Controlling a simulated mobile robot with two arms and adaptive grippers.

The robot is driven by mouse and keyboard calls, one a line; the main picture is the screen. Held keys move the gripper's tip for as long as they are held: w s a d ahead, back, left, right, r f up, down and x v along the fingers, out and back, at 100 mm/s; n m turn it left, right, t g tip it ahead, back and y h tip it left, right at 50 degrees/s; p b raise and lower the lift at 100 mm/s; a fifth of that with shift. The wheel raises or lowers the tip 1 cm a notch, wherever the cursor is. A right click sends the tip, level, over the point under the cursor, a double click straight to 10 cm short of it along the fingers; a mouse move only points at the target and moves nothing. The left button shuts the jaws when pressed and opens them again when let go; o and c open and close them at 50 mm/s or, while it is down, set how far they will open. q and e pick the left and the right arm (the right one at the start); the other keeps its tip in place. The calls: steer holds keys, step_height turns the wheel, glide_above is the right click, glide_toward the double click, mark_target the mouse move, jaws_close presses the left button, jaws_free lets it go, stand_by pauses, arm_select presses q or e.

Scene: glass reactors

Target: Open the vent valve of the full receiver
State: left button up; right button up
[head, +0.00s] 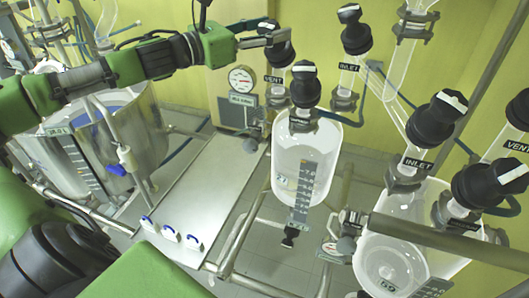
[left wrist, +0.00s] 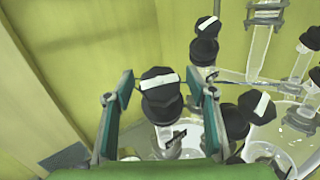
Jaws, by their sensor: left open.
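My left gripper (head: 268,36) is open at the black knob of a vent valve (head: 279,54), above a label reading VENT (head: 273,79). In the left wrist view, the vent knob (left wrist: 160,88) with its white bar sits between the two spread fingers of the gripper (left wrist: 160,108). I cannot tell whether either finger touches it. The valve belongs to the left glass receiver (head: 285,185), which has a level scale on its front. A second receiver (head: 376,270) stands at right with its own vent valve (head: 490,185). I cannot tell the liquid levels. My right gripper is out of view.
Inlet valves (head: 355,38) and (head: 437,118) stand close by, with glass tubes between. A black knob (head: 305,85) tops the left receiver. A pressure gauge (head: 241,79) is on the panel behind.

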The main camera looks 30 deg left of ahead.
arm_select(q)
steer(key=shift+m+h, duration=0.4)
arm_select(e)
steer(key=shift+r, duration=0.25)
